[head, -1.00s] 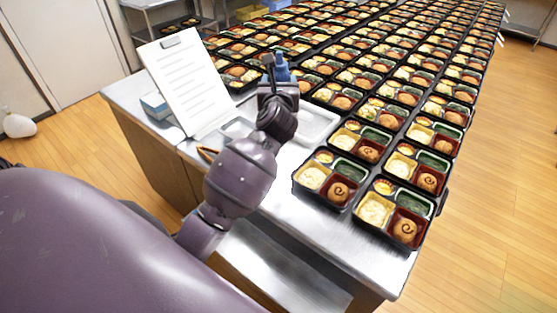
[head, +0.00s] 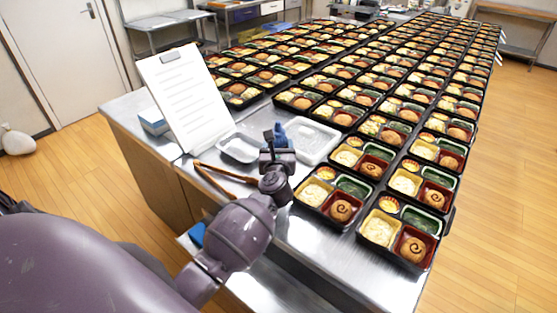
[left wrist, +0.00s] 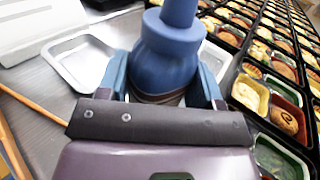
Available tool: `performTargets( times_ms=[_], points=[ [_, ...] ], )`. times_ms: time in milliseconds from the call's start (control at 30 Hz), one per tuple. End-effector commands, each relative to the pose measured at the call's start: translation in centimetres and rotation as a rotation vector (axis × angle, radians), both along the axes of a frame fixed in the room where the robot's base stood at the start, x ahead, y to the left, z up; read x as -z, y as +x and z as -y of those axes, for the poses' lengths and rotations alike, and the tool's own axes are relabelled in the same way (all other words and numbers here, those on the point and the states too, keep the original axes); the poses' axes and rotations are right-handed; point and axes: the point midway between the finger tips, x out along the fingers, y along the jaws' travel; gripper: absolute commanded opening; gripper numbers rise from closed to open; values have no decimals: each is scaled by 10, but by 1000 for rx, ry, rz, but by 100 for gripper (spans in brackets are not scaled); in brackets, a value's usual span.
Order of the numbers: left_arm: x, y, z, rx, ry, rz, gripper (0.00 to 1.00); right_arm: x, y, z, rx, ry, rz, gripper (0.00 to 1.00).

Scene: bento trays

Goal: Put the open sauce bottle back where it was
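The sauce bottle shows in the left wrist view (left wrist: 168,52) as a blue bottle with a narrow nozzle pointing up the picture. My left gripper (left wrist: 165,88) has a finger on each side of the bottle and is shut on it. In the head view the left gripper (head: 279,148) is over the near part of the steel counter, in front of the shallow trays, and a little of the blue bottle (head: 280,131) shows above it. The bottle's lower part is hidden, so I cannot tell whether it touches the counter. My right gripper is not in view.
A clipboard (head: 187,98) stands tilted at the counter's left. Rows of filled bento boxes (head: 340,206) cover the right and back.

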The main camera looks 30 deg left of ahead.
Motion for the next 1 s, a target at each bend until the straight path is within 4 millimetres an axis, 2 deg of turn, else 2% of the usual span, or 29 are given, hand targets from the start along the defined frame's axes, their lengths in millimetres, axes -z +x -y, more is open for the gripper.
performTargets(
  times_ms=[200, 300, 767, 800, 933, 1000],
  points=[
    [33, 0, 0, 0, 2, -5, 55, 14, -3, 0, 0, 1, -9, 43],
    [40, 0, 0, 0, 1, -3, 55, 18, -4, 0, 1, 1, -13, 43],
    [44, 0, 0, 0, -1, -1, 55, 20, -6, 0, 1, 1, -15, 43],
    [45, 0, 0, 0, -1, -1, 63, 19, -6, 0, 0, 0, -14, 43],
    [44, 0, 0, 0, -1, -1, 83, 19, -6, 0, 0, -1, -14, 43],
    [44, 0, 0, 0, -1, -1, 85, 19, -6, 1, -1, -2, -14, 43]
  ],
)
